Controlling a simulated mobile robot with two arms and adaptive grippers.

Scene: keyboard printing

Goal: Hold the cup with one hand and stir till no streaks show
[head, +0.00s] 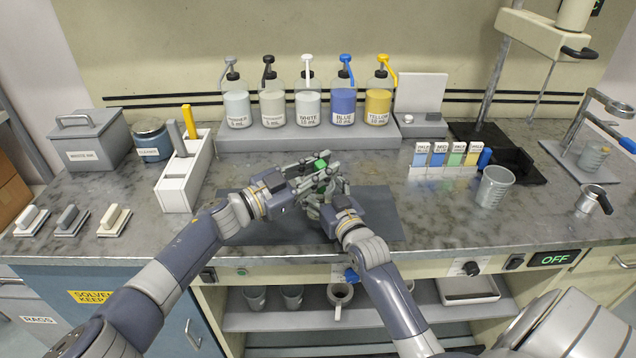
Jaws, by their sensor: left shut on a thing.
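My left gripper (318,174) is over the dark mat (375,205) at the middle of the bench. The cup being stirred cannot be made out; the fingers crowd that spot. Any streaks are hidden.
Pump bottles, including a blue one (342,104) and a yellow one (378,105), stand on a ledge behind. A white rack (182,182) with grey and yellow handles is left of the mat. A clear beaker (495,187) and sample cards (437,160) are right. The mat's right part is clear.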

